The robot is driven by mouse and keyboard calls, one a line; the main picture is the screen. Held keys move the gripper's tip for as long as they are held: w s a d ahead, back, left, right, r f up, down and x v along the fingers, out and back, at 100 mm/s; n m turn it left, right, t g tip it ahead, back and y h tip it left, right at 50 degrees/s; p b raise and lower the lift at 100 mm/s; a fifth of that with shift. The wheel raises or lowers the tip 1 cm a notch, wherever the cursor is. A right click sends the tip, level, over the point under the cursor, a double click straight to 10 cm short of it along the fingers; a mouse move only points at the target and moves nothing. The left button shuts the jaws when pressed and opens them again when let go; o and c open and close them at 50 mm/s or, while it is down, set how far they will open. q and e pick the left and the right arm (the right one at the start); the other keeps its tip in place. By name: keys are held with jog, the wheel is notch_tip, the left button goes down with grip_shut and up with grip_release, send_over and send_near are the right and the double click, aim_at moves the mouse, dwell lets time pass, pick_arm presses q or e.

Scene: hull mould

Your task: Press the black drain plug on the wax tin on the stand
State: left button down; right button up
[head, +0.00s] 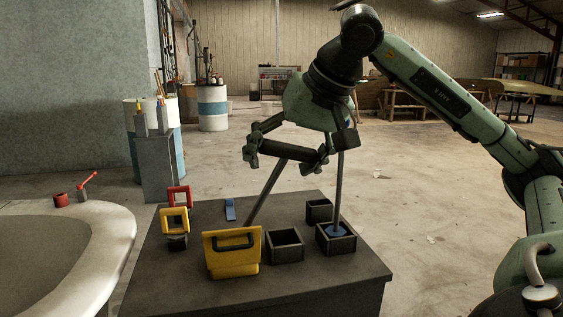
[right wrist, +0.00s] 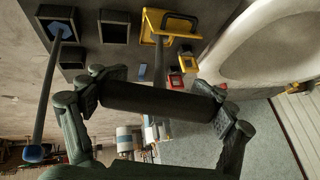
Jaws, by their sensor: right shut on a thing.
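My right gripper (head: 286,154) is shut on a black bar (head: 294,156), gripped at its two ends; the bar also shows in the right wrist view (right wrist: 158,100). A grey rod (head: 266,192) runs from the bar down to the back of a yellow container (head: 233,262) with a black curved handle. Its lower end is hidden there. The container stands on the dark stand (head: 300,291) and also shows in the right wrist view (right wrist: 147,30). I cannot tell for sure which thing is the wax tin, and no drain plug is clearly visible. My left gripper is out of view.
Black open boxes (head: 285,246) stand right of the yellow container. A tall rod (head: 341,190) with a blue foot stands in one box. Yellow (head: 175,221) and red (head: 179,196) frames stand at the left. A pale hull mould (head: 110,245) lies left of the stand.

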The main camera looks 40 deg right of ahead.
notch_tip(320, 180, up, 2)
jog(key=shift+r+p, duration=0.15)
jog(key=shift+p, duration=0.45)
jog(key=shift+r+p, duration=0.8)
jog(key=shift+r, duration=1.4)
